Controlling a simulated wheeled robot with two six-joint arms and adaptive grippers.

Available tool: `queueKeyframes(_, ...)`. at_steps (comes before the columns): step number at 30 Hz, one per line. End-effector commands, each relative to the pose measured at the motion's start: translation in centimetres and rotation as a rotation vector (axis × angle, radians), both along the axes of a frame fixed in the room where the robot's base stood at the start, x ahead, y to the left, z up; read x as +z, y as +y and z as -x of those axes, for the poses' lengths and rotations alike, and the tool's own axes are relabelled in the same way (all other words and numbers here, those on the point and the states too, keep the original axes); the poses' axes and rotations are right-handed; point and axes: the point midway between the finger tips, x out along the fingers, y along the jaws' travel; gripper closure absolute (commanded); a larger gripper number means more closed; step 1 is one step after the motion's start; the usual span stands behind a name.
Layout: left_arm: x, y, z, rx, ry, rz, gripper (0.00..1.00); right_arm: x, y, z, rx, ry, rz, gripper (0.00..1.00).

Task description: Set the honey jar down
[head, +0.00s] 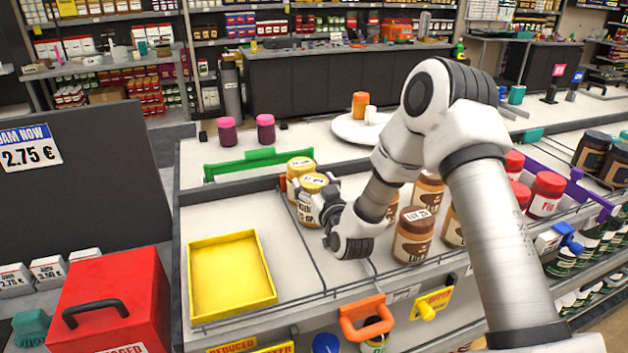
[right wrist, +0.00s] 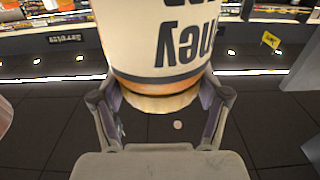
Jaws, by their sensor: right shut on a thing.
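A honey jar (head: 310,205) with a yellow lid and a pale label stands in or just above the shelf section right of the yellow tray. My right gripper (head: 328,203) is shut on it from the right side. In the right wrist view the jar (right wrist: 160,40) fills the top middle, its label letters "ney" upside down, between the two fingers of the gripper (right wrist: 160,104). The jar looks upright. I cannot tell whether its base touches the shelf. A second honey jar (head: 297,170) stands right behind it. My left gripper is not in view.
Left of the jar is an empty yellow tray (head: 232,275). Brown-lidded jars (head: 413,238) stand to the right, partly behind my right arm. A green divider (head: 245,163) lies behind. A red box (head: 110,305) stands at the front left. Bare shelf lies between tray and jar.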

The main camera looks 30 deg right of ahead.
Motion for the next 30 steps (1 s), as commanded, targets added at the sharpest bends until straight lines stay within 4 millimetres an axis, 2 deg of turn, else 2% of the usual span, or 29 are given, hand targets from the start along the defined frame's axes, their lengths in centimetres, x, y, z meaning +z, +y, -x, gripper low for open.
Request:
queueKeyframes(10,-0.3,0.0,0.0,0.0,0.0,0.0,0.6,-0.5,0.0,0.0,0.0,-0.005,0.0,0.95)
queueKeyframes(11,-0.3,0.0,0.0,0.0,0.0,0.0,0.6,-0.6,0.0,0.0,0.0,-0.002,-0.001,0.22)
queueKeyframes(12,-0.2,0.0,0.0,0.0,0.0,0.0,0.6,-0.5,0.0,0.0,0.0,-0.002,-0.001,0.08)
queueKeyframes(13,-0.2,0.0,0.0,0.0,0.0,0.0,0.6,-0.5,0.0,0.0,0.0,-0.002,-0.001,0.0)
queueKeyframes(25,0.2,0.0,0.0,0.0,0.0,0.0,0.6,0.0,0.1,0.1,0.0,-0.002,-0.001,0.0)
queueKeyframes(30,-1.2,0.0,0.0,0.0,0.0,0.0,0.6,-0.6,0.8,3.0,0.0,-0.001,-0.004,0.0)
